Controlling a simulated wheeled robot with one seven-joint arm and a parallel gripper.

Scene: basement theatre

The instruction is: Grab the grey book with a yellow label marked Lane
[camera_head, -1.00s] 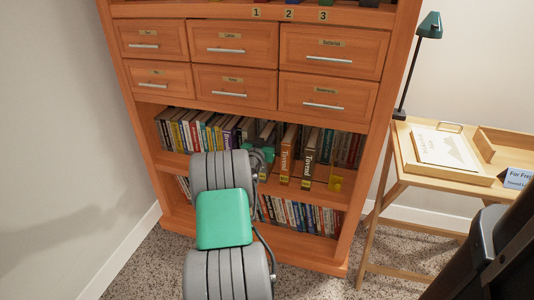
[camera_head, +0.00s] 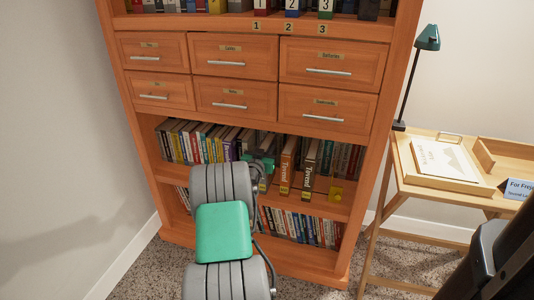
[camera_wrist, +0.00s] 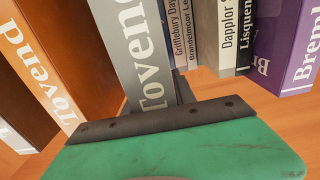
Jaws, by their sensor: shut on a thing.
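A grey book (camera_wrist: 135,45) with white "Tovend" lettering on its spine stands on the bookcase's upper book shelf (camera_head: 318,203). My gripper (camera_head: 262,165) reaches into this shelf and is shut on the grey book. In the wrist view its dark finger edge and green pad (camera_wrist: 165,118) lie across the book's spine. The lower spine is hidden, and I cannot read a label marked Lane.
An orange Tovend book (camera_head: 287,165) and a brown one (camera_head: 309,168) stand just right of the gripper. A purple book (camera_head: 229,150) is to the left. Drawers (camera_head: 234,55) are above. A side table (camera_head: 408,170) with a lamp (camera_head: 428,38) stands at right.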

